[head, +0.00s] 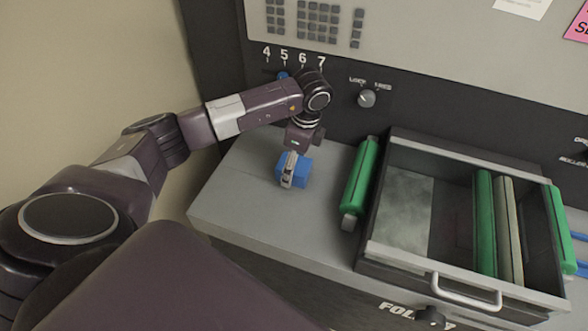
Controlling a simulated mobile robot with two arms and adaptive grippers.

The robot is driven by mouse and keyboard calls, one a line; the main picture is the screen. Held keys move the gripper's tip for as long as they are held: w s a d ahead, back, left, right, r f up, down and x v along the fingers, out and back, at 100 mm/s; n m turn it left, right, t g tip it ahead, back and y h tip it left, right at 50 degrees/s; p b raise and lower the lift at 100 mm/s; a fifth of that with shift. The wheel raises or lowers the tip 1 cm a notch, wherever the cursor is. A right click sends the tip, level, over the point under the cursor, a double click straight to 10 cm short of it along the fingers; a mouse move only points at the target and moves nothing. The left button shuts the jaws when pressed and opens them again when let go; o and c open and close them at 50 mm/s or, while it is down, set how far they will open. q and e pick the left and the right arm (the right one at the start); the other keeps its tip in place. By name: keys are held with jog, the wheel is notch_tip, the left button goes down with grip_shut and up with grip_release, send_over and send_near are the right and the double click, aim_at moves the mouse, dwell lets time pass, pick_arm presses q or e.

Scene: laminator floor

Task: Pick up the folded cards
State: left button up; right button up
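My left arm reaches in from the left. Its gripper (288,170) points down over the grey ledge, at a small blue block-like thing (304,174). One silver finger shows against the near side of the blue thing; the other finger is hidden, so I cannot tell whether the gripper is closed on it. The blue thing may be the folded cards, but no folds can be made out at this size. My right gripper is out of view.
The control panel with a knob (367,98) rises behind. The ledge's left part is clear.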

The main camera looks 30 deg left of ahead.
pick_arm(q)
jog(key=shift+f, duration=0.2)
dwell(0.3)
jog(key=c, duration=1.3)
jog(key=shift+c, duration=0.8)
jog(key=shift+r, duration=0.15)
